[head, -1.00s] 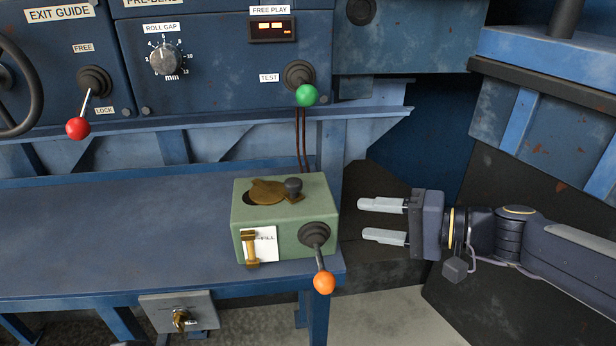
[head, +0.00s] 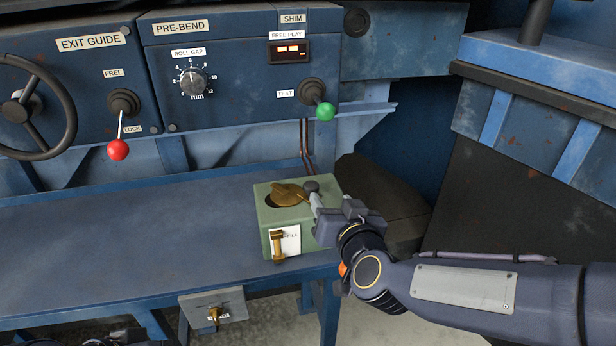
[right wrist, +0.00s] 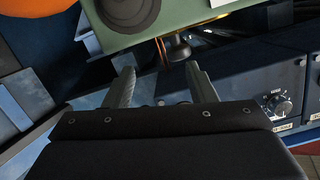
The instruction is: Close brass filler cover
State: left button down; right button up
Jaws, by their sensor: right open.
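The brass filler cover (head: 289,194) lies on top of the green box (head: 265,235), turned aside so part of the dark round filler hole (head: 270,201) shows at its left.
A brass latch (head: 277,245) and white label are on the box front. The orange lever knob (head: 342,269) is mostly hidden behind my right arm. A green-knobbed lever (head: 325,111) hangs above the box. The blue bench (head: 120,235) is clear to the left.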

aim_at(311, 182)
jog(key=a+t+h, duration=0.2)
jog(key=a, duration=0.1)
jog(key=a+h, duration=0.1)
jog(key=h, duration=0.1)
jog(key=shift+w+a+f+t, duration=0.2)
jog(key=shift+w+f+t, duration=0.1)
jog(key=shift+t, duration=0.1)
jog(key=w+p, duration=0.1)
jog(key=w, duration=0.6)
jog(key=shift+w+d, duration=0.1)
jog(key=shift+w, duration=0.2)
jog(key=shift+c, duration=0.4)
grip_shut()
